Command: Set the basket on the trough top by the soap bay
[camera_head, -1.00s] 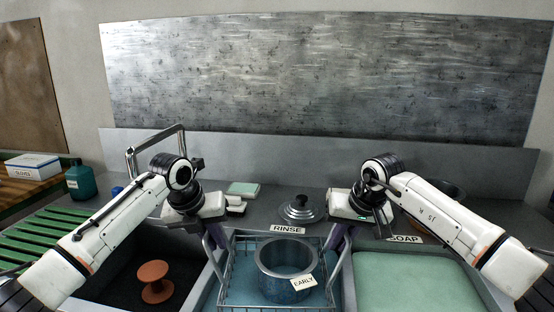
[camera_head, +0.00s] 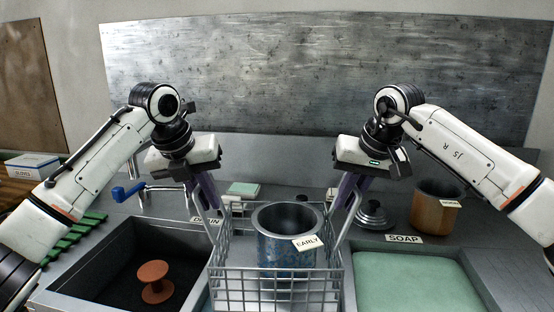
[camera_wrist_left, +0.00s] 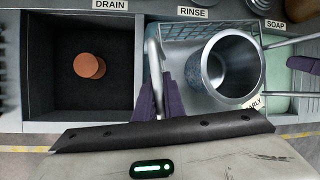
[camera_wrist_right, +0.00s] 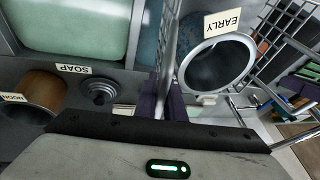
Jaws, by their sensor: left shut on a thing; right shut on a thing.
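A wire basket (camera_head: 277,288) hangs between my two grippers, raised above the trough. A speckled metal pot (camera_head: 287,250) with a tag reading EARLY stands inside it. My left gripper (camera_head: 203,190) is shut on the basket's left handle, and my right gripper (camera_head: 350,190) is shut on its right handle. The handle and purple fingers also show in the left wrist view (camera_wrist_left: 158,95). The soap bay (camera_head: 415,282), full of green liquid, lies to the right of the basket, with its SOAP label (camera_head: 403,239) behind it. The basket hides the rinse bay in the head view.
The drain bay (camera_head: 105,280) on the left holds an orange spool-like piece (camera_head: 155,281). A lid (camera_head: 375,217) and a copper-coloured pot (camera_head: 436,208) stand behind the soap bay. A blue-handled tap (camera_head: 130,192) stands at the back left.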

